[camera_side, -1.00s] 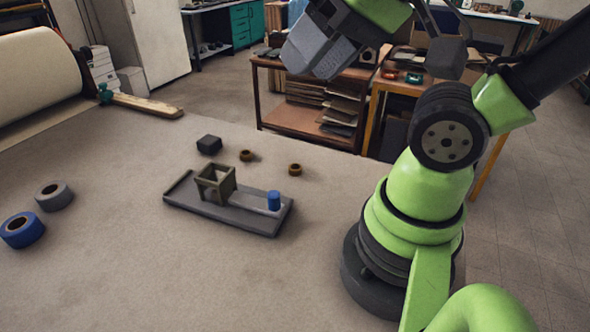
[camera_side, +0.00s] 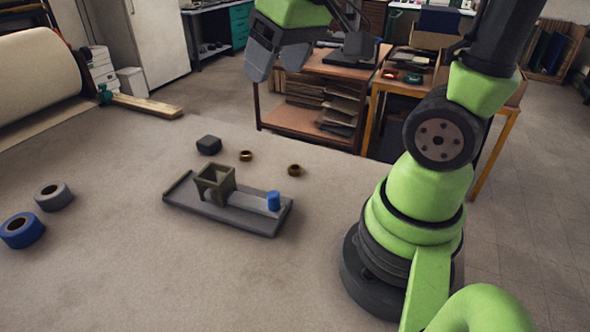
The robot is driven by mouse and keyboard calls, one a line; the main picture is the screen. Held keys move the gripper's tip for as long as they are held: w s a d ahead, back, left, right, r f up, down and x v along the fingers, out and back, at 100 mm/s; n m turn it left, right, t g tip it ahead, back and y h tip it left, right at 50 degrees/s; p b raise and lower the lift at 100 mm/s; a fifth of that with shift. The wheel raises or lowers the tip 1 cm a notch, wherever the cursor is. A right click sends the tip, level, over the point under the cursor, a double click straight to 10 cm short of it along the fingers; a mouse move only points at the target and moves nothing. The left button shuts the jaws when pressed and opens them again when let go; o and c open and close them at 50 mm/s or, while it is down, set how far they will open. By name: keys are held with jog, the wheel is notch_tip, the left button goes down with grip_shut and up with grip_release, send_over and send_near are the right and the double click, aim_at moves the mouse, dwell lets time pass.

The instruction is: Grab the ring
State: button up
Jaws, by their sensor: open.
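Two small brown-gold rings lie flat on the carpeted surface, behind the grey tray. One ring (camera_side: 246,156) is on the left and the other ring (camera_side: 295,170) is to its right and slightly nearer. The view does not tell which one the task means. My gripper (camera_side: 278,70) is at the upper middle of the view, raised above the surface and apart from both rings. Its grey fingers point down and are spread apart, with nothing between them.
A grey tray (camera_side: 245,222) bears an open brown frame (camera_side: 215,184) and a blue cylinder (camera_side: 273,201). A dark block (camera_side: 209,145) sits left of the rings. A grey tape roll (camera_side: 54,196) and blue tape roll (camera_side: 21,230) lie far left. The front carpet is clear.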

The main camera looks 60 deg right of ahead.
jog(key=w+d+f+n+g, duration=0.1)
jog(key=w+d+f+g, duration=0.1)
jog(key=w+d+f, duration=0.25)
jog(key=n+g, duration=0.3)
send_over(295, 167)
notch_tip(295, 167, down, 18)
jog(key=shift+w+a+f, duration=0.1)
jog(key=shift+w, duration=0.05)
jog(key=shift+f, duration=2.8)
jog(key=shift+c, duration=0.5)
jog(key=c, duration=0.9)
